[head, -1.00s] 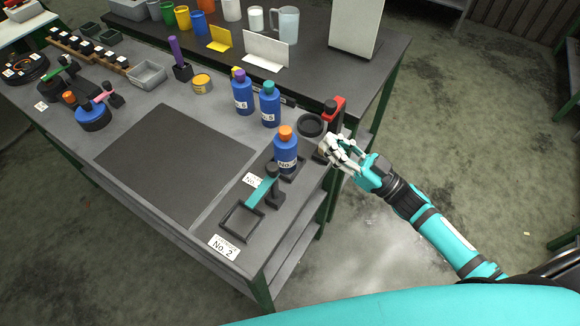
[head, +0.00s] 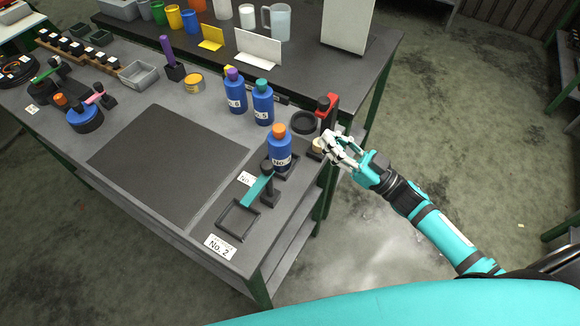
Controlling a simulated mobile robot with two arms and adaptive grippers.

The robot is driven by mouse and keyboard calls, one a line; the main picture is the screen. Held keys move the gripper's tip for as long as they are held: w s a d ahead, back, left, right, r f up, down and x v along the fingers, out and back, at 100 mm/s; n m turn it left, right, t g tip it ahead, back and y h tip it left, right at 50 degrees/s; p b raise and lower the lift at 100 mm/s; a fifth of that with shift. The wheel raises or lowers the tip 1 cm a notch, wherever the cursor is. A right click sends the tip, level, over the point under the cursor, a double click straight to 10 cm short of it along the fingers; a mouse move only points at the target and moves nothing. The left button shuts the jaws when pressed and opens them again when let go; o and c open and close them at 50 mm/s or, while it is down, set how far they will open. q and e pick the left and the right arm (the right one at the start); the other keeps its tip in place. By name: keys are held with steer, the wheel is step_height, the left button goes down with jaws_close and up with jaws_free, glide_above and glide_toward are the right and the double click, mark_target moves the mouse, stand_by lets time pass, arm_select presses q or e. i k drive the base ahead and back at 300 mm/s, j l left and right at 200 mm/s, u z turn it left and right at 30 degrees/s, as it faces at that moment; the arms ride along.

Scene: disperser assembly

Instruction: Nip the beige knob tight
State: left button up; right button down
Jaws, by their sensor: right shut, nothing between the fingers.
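The beige knob (head: 318,144) shows as a small pale piece at the right edge of the bench, beside the blue bottle with the orange cap (head: 279,150). It sits low by a dark and red clamp-like fixture (head: 327,108). My right gripper (head: 331,143) is at the knob, its white fingers just to the right of it and partly covering it. The fingers are shut with nothing between them. Whether they touch the knob cannot be told. My left gripper is not in view.
Two blue bottles, one with a purple cap (head: 235,92) and one with a teal cap (head: 262,102), stand behind. A black ring (head: 304,122) lies near the fixture. A teal-armed stand (head: 258,189) and an empty square tray (head: 238,220) are in front. The dark mat (head: 165,160) is clear.

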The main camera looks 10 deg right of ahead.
mark_target(317, 147)
steer(key=z, duration=0.65)
